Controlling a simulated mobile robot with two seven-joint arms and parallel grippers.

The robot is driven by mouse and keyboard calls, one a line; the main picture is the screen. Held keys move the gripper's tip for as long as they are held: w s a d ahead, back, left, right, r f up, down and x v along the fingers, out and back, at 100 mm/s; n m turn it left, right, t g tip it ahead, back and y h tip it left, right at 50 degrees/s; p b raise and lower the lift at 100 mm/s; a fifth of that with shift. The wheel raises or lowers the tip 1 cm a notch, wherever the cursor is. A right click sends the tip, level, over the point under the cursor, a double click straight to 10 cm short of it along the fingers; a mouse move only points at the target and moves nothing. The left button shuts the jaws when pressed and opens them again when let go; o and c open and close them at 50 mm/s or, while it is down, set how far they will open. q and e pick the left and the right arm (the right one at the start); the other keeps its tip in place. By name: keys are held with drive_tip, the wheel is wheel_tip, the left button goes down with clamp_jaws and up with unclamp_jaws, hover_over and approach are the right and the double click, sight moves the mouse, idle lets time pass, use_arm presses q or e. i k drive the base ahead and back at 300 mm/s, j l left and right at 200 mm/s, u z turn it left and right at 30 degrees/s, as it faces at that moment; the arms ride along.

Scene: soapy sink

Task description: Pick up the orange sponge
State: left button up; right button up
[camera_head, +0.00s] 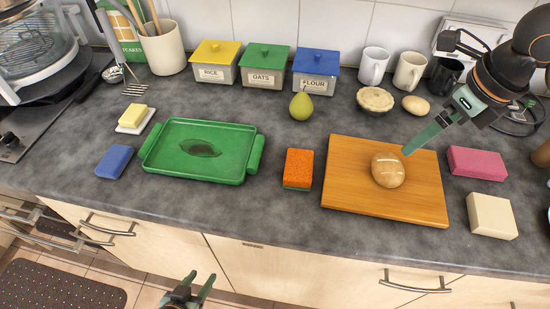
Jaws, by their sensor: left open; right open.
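The orange sponge (298,166) lies flat on the grey counter between the green tray and the wooden board. It has an orange top and a green lower layer, and nothing touches it. My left gripper (202,277) is open and empty at the bottom of the head view, in front of the counter and to the lower left of the sponge. My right gripper (406,151) is open and reaches in from the upper right. Its fingers overlap in this view, with the tips by the bread on the board, right of the sponge. Contact with the bread cannot be told.
The green tray (172,172) lies left of the sponge, and the wooden board (425,200) with a bread loaf (388,170) lies right of it. A pear (301,106) stands behind. A blue sponge (114,161) and a pink block (477,162) lie further out. The counter in front is clear.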

sight(297, 176)
drive_tip(key=l+u, duration=0.2)
drive_tip(key=u, duration=0.2)
drive_tip(key=k+l+u, duration=0.1)
drive_tip(key=u, duration=0.3)
drive_tip(key=k+l+u, duration=0.1)
drive_tip(key=u, duration=0.3)
drive_tip(key=l, duration=0.1)
